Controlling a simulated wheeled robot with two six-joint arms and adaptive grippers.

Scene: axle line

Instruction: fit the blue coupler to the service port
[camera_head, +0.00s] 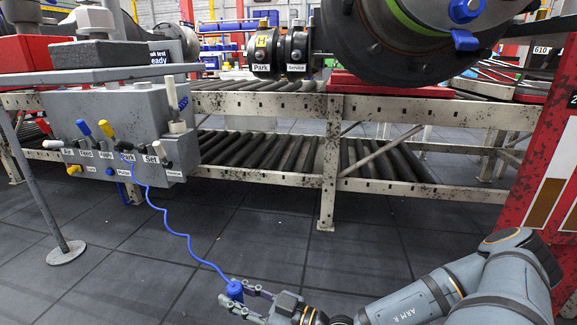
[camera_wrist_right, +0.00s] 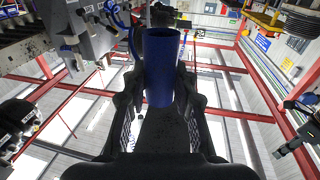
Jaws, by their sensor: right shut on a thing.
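The blue coupler (camera_head: 235,290) is between the fingertips of my right gripper (camera_head: 246,297), low in the head view. In the right wrist view the coupler (camera_wrist_right: 161,66) is a dark blue cylinder, with the gripper fingers (camera_wrist_right: 160,95) closed on its sides. A coiled blue hose (camera_head: 178,232) runs from it up to the grey test box. The service port is on the chamber labelled "Service" (camera_head: 296,50), beside the one labelled "Park" (camera_head: 263,50), at upper middle. The port opening itself is too small to make out. My left gripper is not in view.
The grey test box (camera_head: 130,110) with coloured levers stands at left. A metal roller conveyor (camera_head: 430,108) runs across behind, with a lower roller shelf. A red cabinet (camera_head: 545,150) stands at right. A large wheel hub (camera_head: 400,40) is at top. The floor (camera_head: 270,240) between is open.

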